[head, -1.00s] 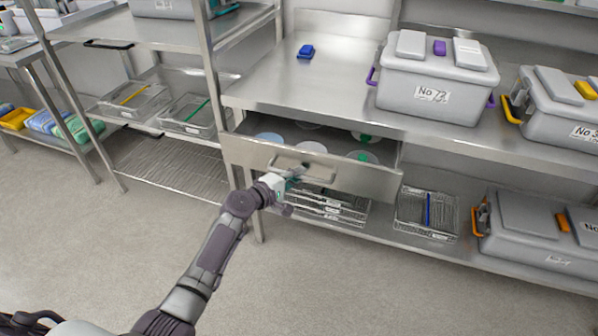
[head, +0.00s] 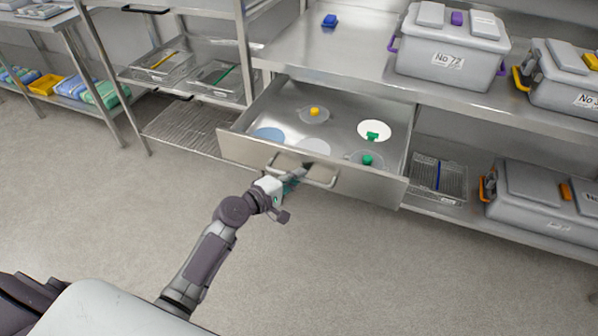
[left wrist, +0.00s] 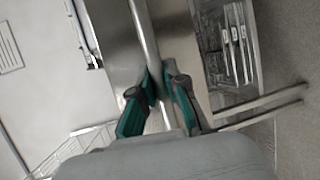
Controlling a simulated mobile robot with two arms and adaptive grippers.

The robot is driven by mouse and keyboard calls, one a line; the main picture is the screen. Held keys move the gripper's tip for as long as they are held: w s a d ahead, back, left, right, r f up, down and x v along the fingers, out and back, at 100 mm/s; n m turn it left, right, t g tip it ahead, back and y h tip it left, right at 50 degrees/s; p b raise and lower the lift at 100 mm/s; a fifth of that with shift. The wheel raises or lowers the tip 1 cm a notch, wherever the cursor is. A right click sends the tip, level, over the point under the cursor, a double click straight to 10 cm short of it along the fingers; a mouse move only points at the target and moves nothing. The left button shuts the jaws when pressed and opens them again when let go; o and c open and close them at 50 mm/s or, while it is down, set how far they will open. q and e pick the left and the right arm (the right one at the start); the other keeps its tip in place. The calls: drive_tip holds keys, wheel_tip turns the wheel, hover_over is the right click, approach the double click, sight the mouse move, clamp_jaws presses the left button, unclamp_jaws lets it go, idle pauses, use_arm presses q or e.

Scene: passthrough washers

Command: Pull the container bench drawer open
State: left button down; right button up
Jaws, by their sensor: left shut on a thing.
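The steel bench drawer (head: 230,148) stands well out from under the container bench top (head: 345,62). Its inside shows, with round lids or discs in it, some with yellow or green knobs. My left gripper (head: 298,174) is shut on the bar handle (head: 322,183) at the drawer's front. In the left wrist view, the green-padded fingers of my left gripper (left wrist: 160,85) close around the handle bar (left wrist: 146,40). The drawer's back end is hidden under the bench top. My right gripper is not in view.
A grey container labelled No 72 (head: 450,62) and another container (head: 568,82) stand on the bench top. A lower shelf holds a wire basket (head: 438,180) and a large grey container (head: 540,205). A wire rack (head: 195,128) stands at left. The floor in front is clear.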

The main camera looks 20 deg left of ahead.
use_arm(q)
drive_tip(key=shift+s, duration=0.2)
drive_tip(key=c, duration=1.2)
unclamp_jaws()
drive_tip(key=v, duration=1.2)
